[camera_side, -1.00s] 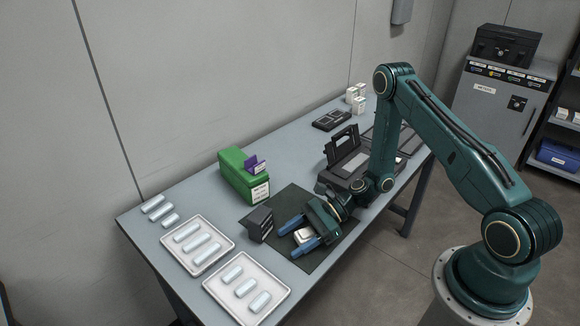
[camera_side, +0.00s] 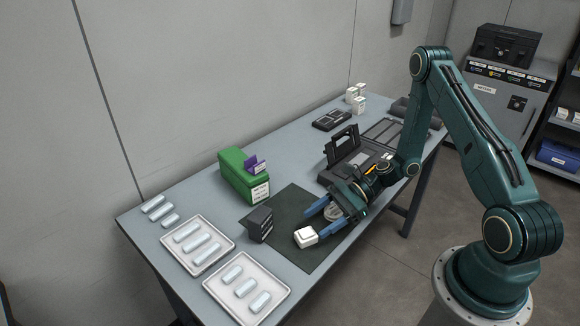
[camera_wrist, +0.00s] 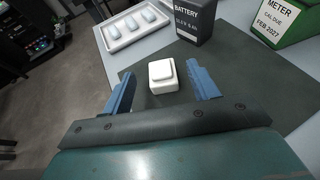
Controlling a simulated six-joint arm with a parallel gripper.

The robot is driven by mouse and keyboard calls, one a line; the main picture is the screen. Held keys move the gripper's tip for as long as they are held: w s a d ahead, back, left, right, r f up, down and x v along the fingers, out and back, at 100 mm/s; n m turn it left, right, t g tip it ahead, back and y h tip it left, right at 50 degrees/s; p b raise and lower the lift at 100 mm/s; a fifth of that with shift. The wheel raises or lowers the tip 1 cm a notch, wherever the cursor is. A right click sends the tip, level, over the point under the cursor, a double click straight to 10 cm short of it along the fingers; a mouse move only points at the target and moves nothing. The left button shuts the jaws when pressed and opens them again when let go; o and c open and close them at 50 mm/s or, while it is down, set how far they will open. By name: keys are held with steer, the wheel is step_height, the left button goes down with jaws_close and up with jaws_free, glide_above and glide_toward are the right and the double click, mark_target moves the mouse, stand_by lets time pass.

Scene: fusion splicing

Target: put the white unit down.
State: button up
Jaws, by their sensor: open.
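The white unit (camera_side: 306,237) sits upright on the dark mat (camera_side: 287,203), near the mat's front edge in the side view. In the wrist view the white unit (camera_wrist: 164,76) lies ahead of and between my two blue fingers, with clear gaps on both sides. My gripper (camera_side: 318,221) is open and empty, low over the mat, to the right of and behind the unit. In the wrist view my gripper (camera_wrist: 162,92) has its fingers wide apart, and neither touches the unit.
A dark battery block (camera_side: 260,224) stands on the mat left of the unit. A green meter box (camera_side: 243,178) is behind it. Two white trays (camera_side: 246,312) with pale cylinders are at the left. A black open case (camera_side: 345,165) is to the right.

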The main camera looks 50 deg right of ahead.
steer(key=shift+v, duration=2)
steer(key=shift+a+r+n+g+h, duration=0.3)
steer(key=shift+r+n+g, duration=0.1)
steer(key=shift+r+n, duration=0.4)
steer(key=s+a+r+n+h, duration=0.1)
steer(key=s+r+n+h, duration=0.2)
steer(key=r+n, duration=0.35)
steer(key=s+a+r+n+g+h, duration=0.1)
steer(key=s+r+n+h, duration=0.3)
steer(key=r, duration=0.4)
steer(key=s+a+r+n+h, duration=0.2)
steer(key=r+n+h, duration=0.1)
steer(key=r+n, duration=0.4)
steer(key=s+d+r+n+t+h, duration=0.1)
steer(key=s+r+n+t, duration=0.1)
steer(key=s+r, duration=0.3)
steer(key=s+n, duration=0.1)
steer(key=s, duration=0.1)
steer(key=shift+s+r+h, duration=0.3)
steer(key=shift+s+h, duration=0.05)
steer(key=shift+h, duration=0.05)
